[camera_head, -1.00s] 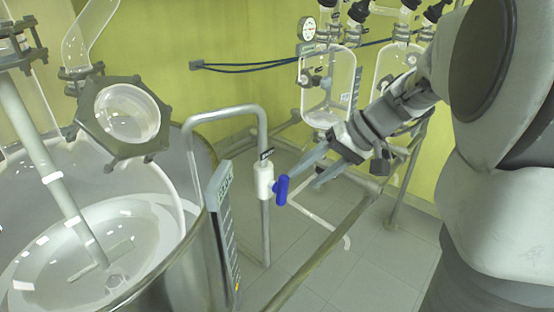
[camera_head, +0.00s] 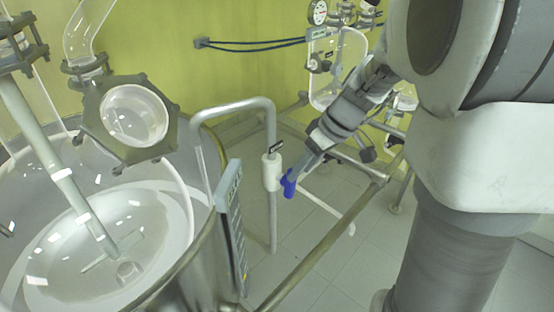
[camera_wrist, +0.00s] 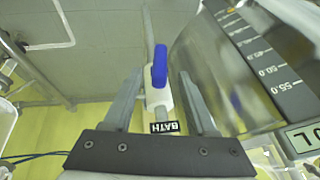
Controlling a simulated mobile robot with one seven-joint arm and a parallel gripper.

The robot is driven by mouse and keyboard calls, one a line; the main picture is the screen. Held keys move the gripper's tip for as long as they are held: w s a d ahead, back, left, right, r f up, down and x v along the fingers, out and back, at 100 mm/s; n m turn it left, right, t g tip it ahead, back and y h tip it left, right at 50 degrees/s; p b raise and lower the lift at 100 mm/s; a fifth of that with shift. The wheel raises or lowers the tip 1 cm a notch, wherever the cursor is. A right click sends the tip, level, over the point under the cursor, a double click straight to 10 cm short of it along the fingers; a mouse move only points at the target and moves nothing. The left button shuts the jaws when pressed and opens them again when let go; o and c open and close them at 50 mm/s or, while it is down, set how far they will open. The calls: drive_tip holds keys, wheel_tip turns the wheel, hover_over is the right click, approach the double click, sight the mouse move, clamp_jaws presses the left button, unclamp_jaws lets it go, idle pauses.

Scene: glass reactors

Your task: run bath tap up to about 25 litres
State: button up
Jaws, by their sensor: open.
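The bath tap is a white valve body (camera_head: 271,172) with a blue handle (camera_head: 289,184) on a bent grey pipe (camera_head: 232,106) that curves over the rim of the metal bath (camera_head: 208,262). My gripper (camera_head: 301,172) is at the blue handle in the head view. In the wrist view, the blue handle (camera_wrist: 159,68) stands between the two spread fingers of my gripper (camera_wrist: 158,85), with a gap on each side. A black BATH label (camera_wrist: 165,127) sits by the valve. A litre scale (camera_wrist: 262,65) runs along the bath's side; its level reading is not clear.
A glass vessel (camera_head: 128,116) with a stirrer shaft (camera_head: 72,190) stands in the bath. Smaller glass reactors (camera_head: 335,65) hang behind my arm. A metal rail (camera_head: 318,250) crosses below the tap. Tiled floor lies open beyond it.

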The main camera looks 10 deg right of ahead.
sight(290, 185)
drive_tip(key=x, duration=0.7)
drive_tip(key=shift+b, duration=0.3)
clamp_jaws()
